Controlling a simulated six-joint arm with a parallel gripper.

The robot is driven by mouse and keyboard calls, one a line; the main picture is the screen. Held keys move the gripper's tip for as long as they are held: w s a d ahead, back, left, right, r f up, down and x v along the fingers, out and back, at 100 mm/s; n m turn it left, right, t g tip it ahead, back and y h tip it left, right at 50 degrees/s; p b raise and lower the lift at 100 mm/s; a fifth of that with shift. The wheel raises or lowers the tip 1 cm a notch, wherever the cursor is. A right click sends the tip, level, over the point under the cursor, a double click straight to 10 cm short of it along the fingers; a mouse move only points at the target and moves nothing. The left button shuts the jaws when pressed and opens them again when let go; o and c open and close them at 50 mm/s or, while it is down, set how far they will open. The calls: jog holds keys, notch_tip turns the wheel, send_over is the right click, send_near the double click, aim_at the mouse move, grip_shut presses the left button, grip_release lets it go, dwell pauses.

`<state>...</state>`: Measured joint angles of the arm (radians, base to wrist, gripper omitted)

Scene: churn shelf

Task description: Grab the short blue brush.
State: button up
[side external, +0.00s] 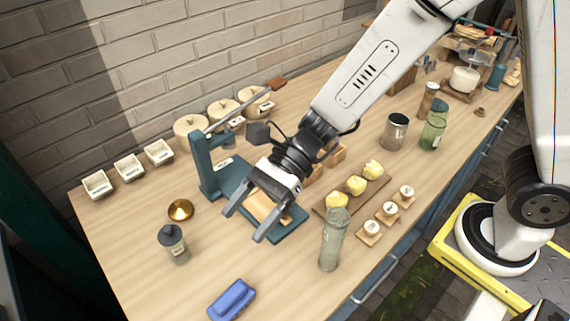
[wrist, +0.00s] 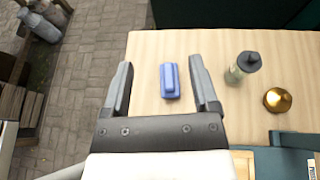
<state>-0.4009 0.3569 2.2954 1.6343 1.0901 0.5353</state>
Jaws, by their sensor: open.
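The short blue brush (side external: 231,299) lies flat on the wooden table near its front left edge in the side view. In the wrist view the brush (wrist: 170,81) shows between and beyond my two fingertips. My gripper (side external: 246,226) is open and empty. In the side view it is above the table by the teal press stand, up and to the right of the brush and apart from it. The fingers also show in the wrist view (wrist: 160,75). The brush is fully visible.
A dark-lidded jar (side external: 173,244) and a brass dish (side external: 180,210) stand left of my gripper. A tall glass bottle (side external: 333,240) stands to its right. The teal stand (side external: 206,165) is beside and behind it. Table around the brush is clear.

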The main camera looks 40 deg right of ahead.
send_near(236, 289)
jog(key=x, duration=0.4)
jog(key=shift+r, duration=0.1)
jog(key=shift+x, duration=1.4)
jog(key=shift+x, duration=2.55)
grip_shut()
